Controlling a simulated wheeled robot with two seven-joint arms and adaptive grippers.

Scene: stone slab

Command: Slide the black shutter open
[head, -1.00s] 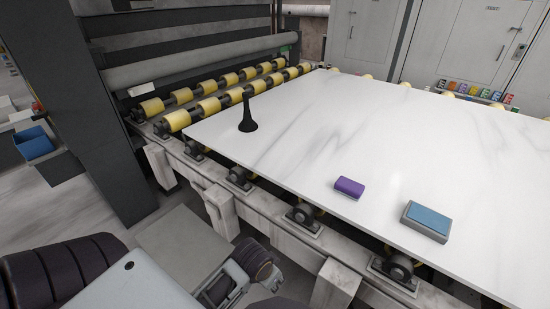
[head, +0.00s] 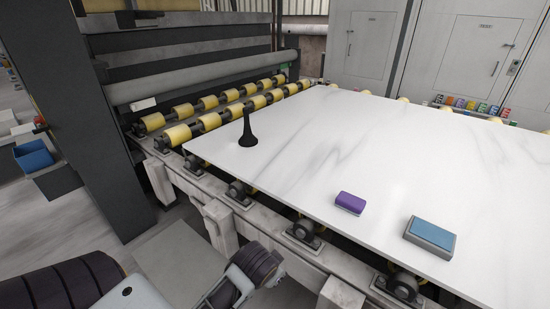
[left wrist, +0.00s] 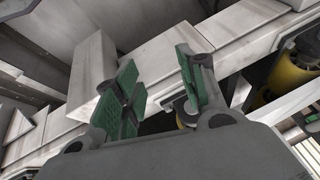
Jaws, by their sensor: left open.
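I cannot make out for certain a black shutter in these frames. Dark horizontal panels (head: 185,48) span the machine frame at the back left of the head view, but I cannot tell whether one is the shutter. My left arm comes in at the bottom of the head view, with its fingertips not clearly visible there. In the left wrist view my left gripper (left wrist: 162,72) is open and empty, its green-padded fingers apart, in front of the pale conveyor frame (left wrist: 150,72). My right gripper is not in view.
A white marble slab (head: 310,140) lies on the yellow-roller conveyor. On it stand a black flared-base object (head: 247,132), a purple block (head: 350,202) and a blue-grey block (head: 430,235). A dark post (head: 80,110) rises at left, beside a blue bin (head: 34,156). Grey cabinets stand behind.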

